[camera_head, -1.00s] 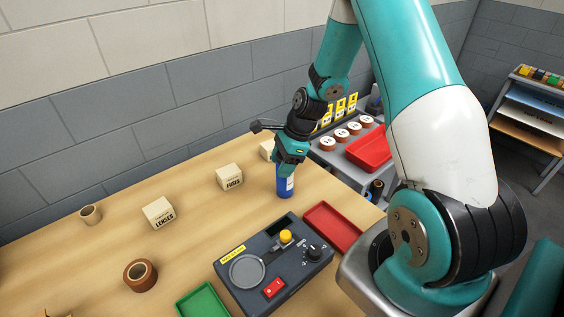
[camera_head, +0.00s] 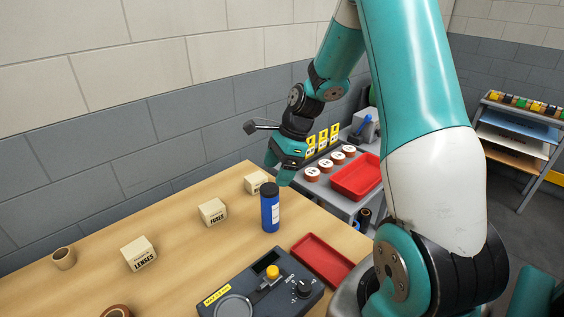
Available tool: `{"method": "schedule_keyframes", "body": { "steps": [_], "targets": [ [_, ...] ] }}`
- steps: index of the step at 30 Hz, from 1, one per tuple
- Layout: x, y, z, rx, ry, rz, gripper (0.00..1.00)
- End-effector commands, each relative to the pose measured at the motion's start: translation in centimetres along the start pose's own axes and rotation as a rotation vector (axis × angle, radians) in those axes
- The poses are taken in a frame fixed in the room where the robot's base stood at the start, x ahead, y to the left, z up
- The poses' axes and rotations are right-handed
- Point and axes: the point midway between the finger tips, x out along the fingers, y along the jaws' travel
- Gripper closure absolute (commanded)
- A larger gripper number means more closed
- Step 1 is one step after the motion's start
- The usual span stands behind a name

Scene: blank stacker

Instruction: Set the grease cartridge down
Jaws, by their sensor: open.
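The grease cartridge (camera_head: 270,212) is a blue cylinder with a dark cap and a white label. It stands upright on the wooden table (camera_head: 200,256), behind the red tray and the control box. My gripper (camera_head: 277,180) is open and empty, above and just behind the cartridge's cap in the picture. The gripper appears clear of the cartridge, though its fingertips are partly hidden or too small to make out well.
Small boxes marked FUSES (camera_head: 212,213) and LENSES (camera_head: 139,254) and a third box (camera_head: 255,183) stand along the table's back. A red tray (camera_head: 321,261) and a control box (camera_head: 262,290) lie in front. A side shelf holds another red tray (camera_head: 356,178).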

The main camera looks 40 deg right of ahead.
Motion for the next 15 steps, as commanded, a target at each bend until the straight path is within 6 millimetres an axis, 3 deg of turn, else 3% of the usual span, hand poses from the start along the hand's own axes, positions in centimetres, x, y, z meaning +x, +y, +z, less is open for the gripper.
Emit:
{"method": "schedule_keyframes", "body": {
  "steps": [3,8,11,15],
  "targets": [
    [-1.9,0.0,-0.1,-0.001,0.0,-0.003,0.21],
    [-3.4,0.1,0.3,-0.018,0.001,0.001,0.21],
    [-3.9,1.0,2.3,-0.134,0.003,0.008,0.21],
    [-4.6,4.4,8.0,-0.53,0.005,0.034,0.21]
  ]
}}
